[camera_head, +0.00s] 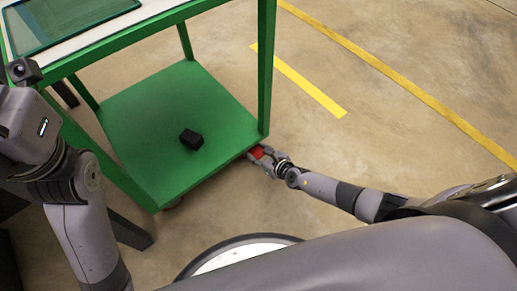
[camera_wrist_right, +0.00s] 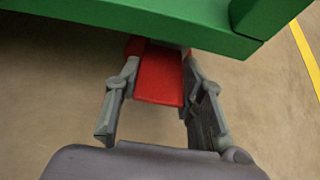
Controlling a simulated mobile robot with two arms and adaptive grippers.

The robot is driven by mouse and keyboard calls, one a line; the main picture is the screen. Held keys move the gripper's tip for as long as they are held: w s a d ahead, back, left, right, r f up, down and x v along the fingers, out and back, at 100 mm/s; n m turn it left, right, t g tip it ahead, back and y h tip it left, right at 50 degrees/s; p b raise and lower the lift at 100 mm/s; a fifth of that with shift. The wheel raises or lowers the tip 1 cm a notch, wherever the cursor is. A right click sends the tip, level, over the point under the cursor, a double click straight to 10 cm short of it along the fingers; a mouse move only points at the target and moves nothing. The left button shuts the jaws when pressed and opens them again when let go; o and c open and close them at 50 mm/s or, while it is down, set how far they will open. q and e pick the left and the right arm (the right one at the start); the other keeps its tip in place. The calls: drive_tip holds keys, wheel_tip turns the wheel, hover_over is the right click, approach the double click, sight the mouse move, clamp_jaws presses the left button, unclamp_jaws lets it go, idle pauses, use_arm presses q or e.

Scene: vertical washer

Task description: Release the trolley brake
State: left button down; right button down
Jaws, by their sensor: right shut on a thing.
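The green trolley (camera_head: 185,172) stands at the left of the head view, and its lower edge crosses the top of the right wrist view (camera_wrist_right: 120,18). A red brake pedal (camera_head: 257,152) sticks out under the near right corner of its lower shelf. In the right wrist view the red pedal (camera_wrist_right: 160,82) lies between the fingers. My right gripper (camera_head: 262,157) is low beside that corner, shut on the pedal, with a finger on each side (camera_wrist_right: 161,72). My left arm is at the left edge of the head view; its fingers do not show.
A small black block (camera_head: 191,139) lies on the lower shelf. A green-framed panel (camera_head: 75,18) is on the top. Yellow lines (camera_head: 400,80) mark the concrete floor, which is clear to the right of the trolley.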

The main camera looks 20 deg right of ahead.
idle(0.4)
drive_tip(key=c, duration=1)
unclamp_jaws()
drive_tip(key=shift+c, duration=0.2)
drive_tip(key=v, duration=1.2)
drive_tip(key=shift+r, duration=0.1)
